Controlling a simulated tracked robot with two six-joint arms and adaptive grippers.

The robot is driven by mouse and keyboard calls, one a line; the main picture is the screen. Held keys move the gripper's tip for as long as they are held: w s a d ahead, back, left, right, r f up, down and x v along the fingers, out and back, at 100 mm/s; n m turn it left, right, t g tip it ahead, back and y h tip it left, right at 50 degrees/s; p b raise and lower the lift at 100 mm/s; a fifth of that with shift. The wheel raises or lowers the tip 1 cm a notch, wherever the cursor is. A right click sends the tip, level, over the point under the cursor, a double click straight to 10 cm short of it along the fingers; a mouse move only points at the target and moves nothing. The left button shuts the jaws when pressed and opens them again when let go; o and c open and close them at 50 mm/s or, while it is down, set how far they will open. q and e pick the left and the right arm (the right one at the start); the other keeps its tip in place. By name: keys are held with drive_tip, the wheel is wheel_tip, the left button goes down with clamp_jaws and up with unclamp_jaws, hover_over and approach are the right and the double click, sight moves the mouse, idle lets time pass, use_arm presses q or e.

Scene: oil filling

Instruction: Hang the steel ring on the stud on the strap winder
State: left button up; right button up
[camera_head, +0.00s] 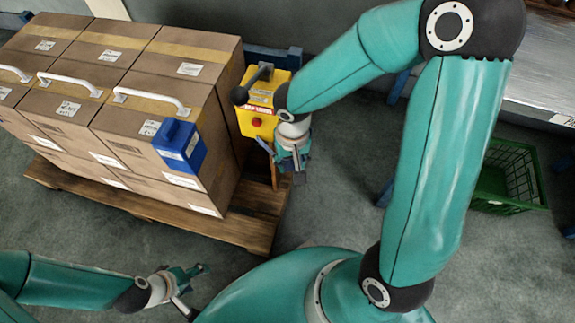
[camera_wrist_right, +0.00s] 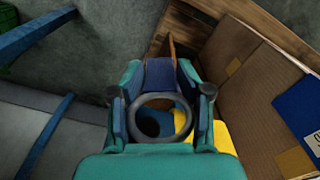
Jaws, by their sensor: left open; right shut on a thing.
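The strap winder (camera_head: 258,118) is a yellow box with a red button and a dark crank-like handle, beside the stacked cartons. My right gripper (camera_head: 293,163) is just to the right of and in front of it, pointing down. In the right wrist view, my right gripper (camera_wrist_right: 160,98) is shut on the steel ring (camera_wrist_right: 158,97), a dark grey hoop between the fingers. Part of the yellow winder (camera_wrist_right: 225,140) shows behind the fingers. I cannot make out the stud. My left gripper (camera_head: 188,280) is open and empty above the floor at lower left.
Cartons (camera_head: 150,110) with white handles stand on a wooden pallet (camera_head: 240,230), close left of the right gripper. A green crate (camera_head: 510,178) stands at right. The floor in front of the pallet is clear.

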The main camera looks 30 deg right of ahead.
drive_tip(key=d, duration=0.1)
drive_tip(key=w+d+f, duration=0.1)
drive_tip(key=w+d, duration=0.1)
drive_tip(key=shift+w+f, duration=0.2)
drive_tip(key=shift+f, duration=0.05)
idle(0.4)
drive_tip(key=shift+s+f, duration=0.1)
drive_tip(key=shift+s, duration=0.05)
idle(0.6)
